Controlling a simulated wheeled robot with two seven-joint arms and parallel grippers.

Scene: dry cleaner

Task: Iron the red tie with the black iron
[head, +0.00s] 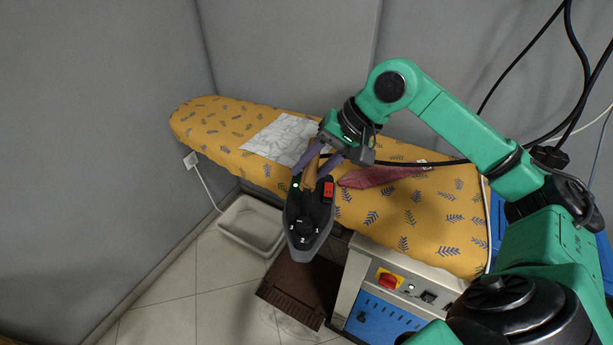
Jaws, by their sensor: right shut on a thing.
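The black iron (308,235) has a wooden handle, a dial and a red switch. My right gripper (318,165) is shut on the iron's handle. The iron is over the front edge of the ironing board (430,215), its nose pointing toward me; I cannot tell whether it touches the board. The red tie (380,176) lies on the yellow patterned board, just right of the iron, and its left part is close to the gripper. My left gripper is not in view.
A white cloth (283,138) lies on the board to the left. A white tray (250,226) and a brown stand (305,288) are below. A blue and white machine (385,312) with a red switch stands under the board. Black cables hang at right; one crosses the board to the iron.

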